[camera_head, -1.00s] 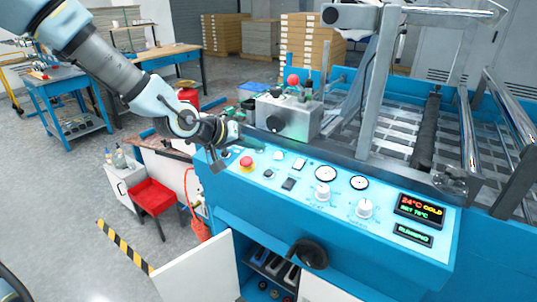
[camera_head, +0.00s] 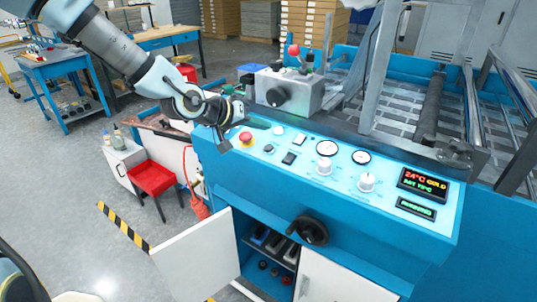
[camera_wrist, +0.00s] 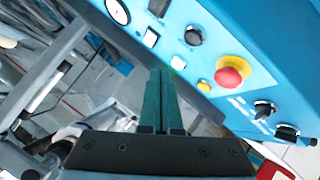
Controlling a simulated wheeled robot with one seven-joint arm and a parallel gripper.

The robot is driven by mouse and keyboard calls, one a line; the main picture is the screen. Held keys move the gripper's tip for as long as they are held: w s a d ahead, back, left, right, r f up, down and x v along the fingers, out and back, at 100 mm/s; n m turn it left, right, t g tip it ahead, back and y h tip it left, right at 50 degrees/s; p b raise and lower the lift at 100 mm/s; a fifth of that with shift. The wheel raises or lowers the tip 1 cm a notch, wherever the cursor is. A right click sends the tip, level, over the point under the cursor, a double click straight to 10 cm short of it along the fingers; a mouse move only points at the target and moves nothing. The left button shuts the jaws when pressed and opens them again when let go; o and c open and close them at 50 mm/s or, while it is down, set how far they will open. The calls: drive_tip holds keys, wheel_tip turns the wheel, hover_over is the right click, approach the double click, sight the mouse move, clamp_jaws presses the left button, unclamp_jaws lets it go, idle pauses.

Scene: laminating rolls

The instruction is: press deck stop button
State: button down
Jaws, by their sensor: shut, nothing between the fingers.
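A red mushroom button on a yellow collar (camera_head: 246,138) sits near the left end of the blue machine's sloped control panel. It also shows in the wrist view (camera_wrist: 232,70), right of my fingers. My gripper (camera_head: 262,123) is over the panel's back left edge, just behind the red button. Its dark green fingers (camera_wrist: 164,76) lie together, shut and empty. In the wrist view their tips point toward a small white button (camera_wrist: 178,63). The fingers appear apart from the red button; their height above the panel is hard to judge.
Switches, gauges, white knobs (camera_head: 326,164) and a display (camera_head: 423,183) fill the panel rightward. A grey box with a black knob (camera_head: 290,93) stands behind. A red stool (camera_head: 152,178) stands left.

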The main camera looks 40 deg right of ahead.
drive_tip(key=shift+w+d+f+b, duration=0.15)
drive_tip(key=shift+f+b, duration=0.35)
drive_tip(key=shift+f, duration=0.3)
drive_tip(key=shift+s+d+f+b, duration=0.1)
drive_tip(key=shift+d+f+b, duration=0.1)
drive_tip(key=shift+f+b, duration=0.5)
drive_tip(key=shift+w+d+f+b, duration=0.15)
drive_tip(key=shift+f+b, duration=0.15)
drive_tip(key=shift+f, duration=0.65)
drive_tip(key=shift+d+f, duration=0.1)
drive_tip(key=shift+f, duration=0.3)
drive_tip(key=shift+d+f+b, duration=0.1)
drive_tip(key=shift+f+b, duration=0.3)
drive_tip(key=shift+b, duration=0.1)
idle(0.5)
drive_tip(key=shift+r, duration=0.1)
drive_tip(key=shift+s+a+r+p, duration=0.1)
drive_tip(key=shift+a+r+p, duration=0.1)
drive_tip(key=shift+r+p, duration=0.6)
drive_tip(key=r+p, duration=0.2)
drive_tip(key=a+r+p, duration=0.1)
drive_tip(key=r+p, duration=0.1)
drive_tip(key=shift+s+r+p, duration=0.1)
drive_tip(key=shift+r+p, duration=0.25)
drive_tip(key=shift+r, duration=0.05)
